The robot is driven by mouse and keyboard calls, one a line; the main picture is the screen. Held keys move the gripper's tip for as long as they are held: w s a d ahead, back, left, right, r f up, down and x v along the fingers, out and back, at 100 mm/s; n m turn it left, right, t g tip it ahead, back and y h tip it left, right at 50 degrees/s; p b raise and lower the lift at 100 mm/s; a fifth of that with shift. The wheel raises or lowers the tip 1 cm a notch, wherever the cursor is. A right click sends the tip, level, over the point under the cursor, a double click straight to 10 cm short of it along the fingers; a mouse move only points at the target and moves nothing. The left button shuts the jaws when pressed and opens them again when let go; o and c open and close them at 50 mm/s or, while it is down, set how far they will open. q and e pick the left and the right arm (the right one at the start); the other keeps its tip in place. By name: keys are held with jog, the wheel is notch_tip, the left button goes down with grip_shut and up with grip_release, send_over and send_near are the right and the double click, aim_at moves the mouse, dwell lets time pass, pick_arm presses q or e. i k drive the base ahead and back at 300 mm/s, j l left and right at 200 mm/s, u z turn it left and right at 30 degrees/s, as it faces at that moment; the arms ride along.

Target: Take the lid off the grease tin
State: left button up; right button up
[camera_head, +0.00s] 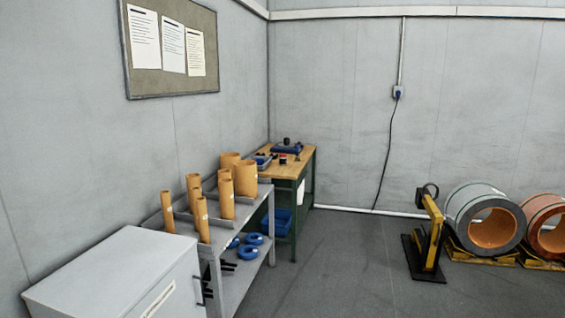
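No grease tin or lid can be made out clearly. Several small dark and red items sit on the wooden-topped workbench (272,171) in the far corner, including a small dark object (286,141) on a blue tray or box (287,149). They are too small to identify. Neither of my grippers shows in the head view.
A grey shelf unit (241,211) with several cardboard tubes stands before the workbench. A light grey cabinet (115,278) is at the near left. A yellow stand (434,236) and a large grey-wrapped coil (463,212) are at right. The middle floor (335,260) is clear.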

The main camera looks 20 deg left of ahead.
aim_at(282, 160)
jog(key=i, duration=1.55)
jog(key=i+l+u, duration=0.1)
jog(key=i+u, duration=0.3)
jog(key=i, duration=1.25)
